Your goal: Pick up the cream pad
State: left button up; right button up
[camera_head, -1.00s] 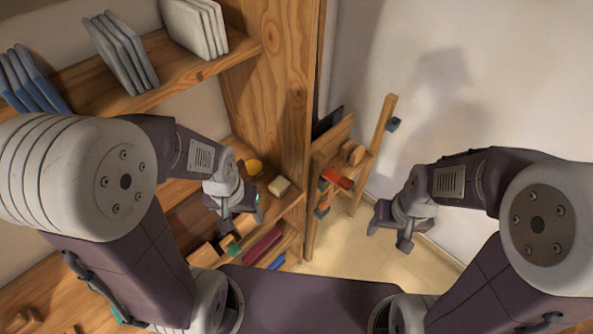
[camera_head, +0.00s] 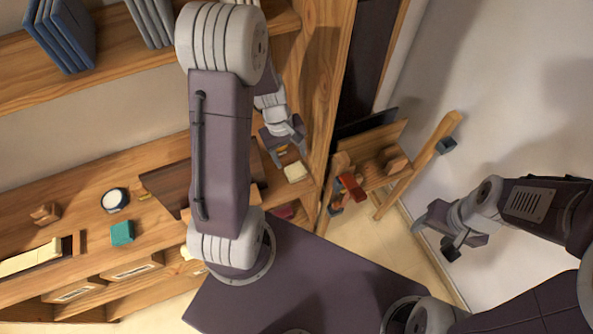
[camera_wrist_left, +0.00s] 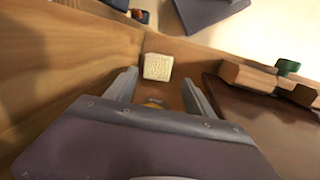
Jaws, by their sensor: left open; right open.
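The cream pad (camera_head: 296,171) is a small pale block on the wooden shelf, near the upright wooden panel. In the left wrist view the cream pad (camera_wrist_left: 157,67) lies ahead of my fingers, roughly between their lines, beside the wooden wall. My left gripper (camera_head: 287,151) is open and above the shelf, just behind the pad in the head view; its two fingers (camera_wrist_left: 160,92) show apart with nothing held. A small yellow thing shows between the finger bases. My right gripper (camera_head: 436,236) is open and empty at the right, over the floor.
The tall wooden panel (camera_head: 327,70) stands close beside the pad. A brown board (camera_head: 165,185) lies on the shelf to the left. A teal block (camera_head: 122,233) and a round white-faced item (camera_head: 114,200) sit further left. A wooden rack with a red item (camera_head: 352,187) stands to the right.

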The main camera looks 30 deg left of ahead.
aim_at(295, 170)
pick_arm(q)
jog(key=shift+w+a+f+n, duration=0.1)
jog(key=shift+w+f+n, duration=0.25)
jog(key=shift+w, duration=0.1)
notch_tip(295, 170, down, 3)
jog(key=shift+s+f, duration=0.1)
jog(key=shift+s, duration=0.05)
jog(key=shift+d+f, duration=0.2)
jog(key=shift+f, duration=0.1)
jog(key=f, duration=0.1)
jog(key=f+b, duration=0.1)
jog(key=f, duration=0.3)
jog(key=shift+w+d+f+b, duration=0.1)
jog(key=shift+w+d+b, duration=0.1)
jog(key=shift+w+b, duration=0.15)
jog(key=c, duration=1)
